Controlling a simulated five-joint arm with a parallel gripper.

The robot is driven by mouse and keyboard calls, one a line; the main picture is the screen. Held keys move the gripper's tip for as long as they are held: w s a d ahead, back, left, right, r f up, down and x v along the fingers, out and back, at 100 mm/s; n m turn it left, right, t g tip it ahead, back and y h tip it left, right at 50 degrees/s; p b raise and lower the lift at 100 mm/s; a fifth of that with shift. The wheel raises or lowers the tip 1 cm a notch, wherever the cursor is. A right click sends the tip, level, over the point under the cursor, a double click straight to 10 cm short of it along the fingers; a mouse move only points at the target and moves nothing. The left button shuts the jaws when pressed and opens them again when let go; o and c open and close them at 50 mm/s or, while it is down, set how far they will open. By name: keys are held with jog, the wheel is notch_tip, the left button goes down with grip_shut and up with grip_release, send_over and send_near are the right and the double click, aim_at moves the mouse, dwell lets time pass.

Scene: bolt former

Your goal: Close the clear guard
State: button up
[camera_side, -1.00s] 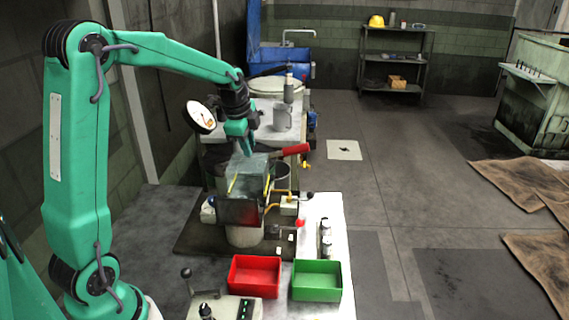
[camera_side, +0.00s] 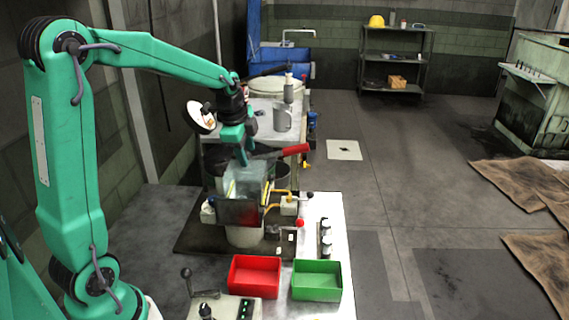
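The clear guard (camera_side: 249,181) is a see-through box-like cover with yellow edges, on the bolt former (camera_side: 238,214) in the middle of the bench. A dark front panel with a red glow sits below it. My gripper (camera_side: 242,161) points down at the guard's upper rear edge and overlaps it in this view. I cannot tell whether it touches the guard, or whether the fingers are apart or together. A lever with a red handle (camera_side: 296,150) sticks out to the right behind the guard.
A red bin (camera_side: 255,289) and a green bin (camera_side: 317,294) stand at the bench front. A control box with a small lever (camera_side: 224,306) is at front left. Small bottles (camera_side: 325,243) stand to the right. A round dial (camera_side: 201,117) is behind my gripper.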

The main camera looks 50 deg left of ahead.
aim_at(242, 169)
jog(key=shift+r, duration=0.1)
jog(key=v, duration=0.7)
jog(key=shift+r, duration=0.3)
jog(key=shift+s, duration=0.15)
grip_shut()
jog(key=n, duration=0.1)
jog(key=w+n, duration=0.1)
jog(key=n, duration=0.3)
jog(key=shift+w+a+r, duration=0.1)
jog(key=shift+w+a, duration=0.2)
jog(key=shift+a, duration=0.1)
jog(key=n, duration=0.3)
jog(key=w+n, duration=0.1)
jog(key=shift+w+a+n, duration=0.1)
jog(key=shift+a+n, duration=0.2)
jog(key=shift+a, duration=0.05)
jog(key=n, duration=0.3)
jog(key=w+a+n, duration=0.1)
jog(key=n, duration=0.1)
jog(key=w+n, duration=0.1)
jog(key=n, duration=0.2)
jog(key=shift+w+a+r+n, duration=0.1)
jog(key=shift+a+r+n, duration=0.1)
jog(key=shift+n, duration=0.1)
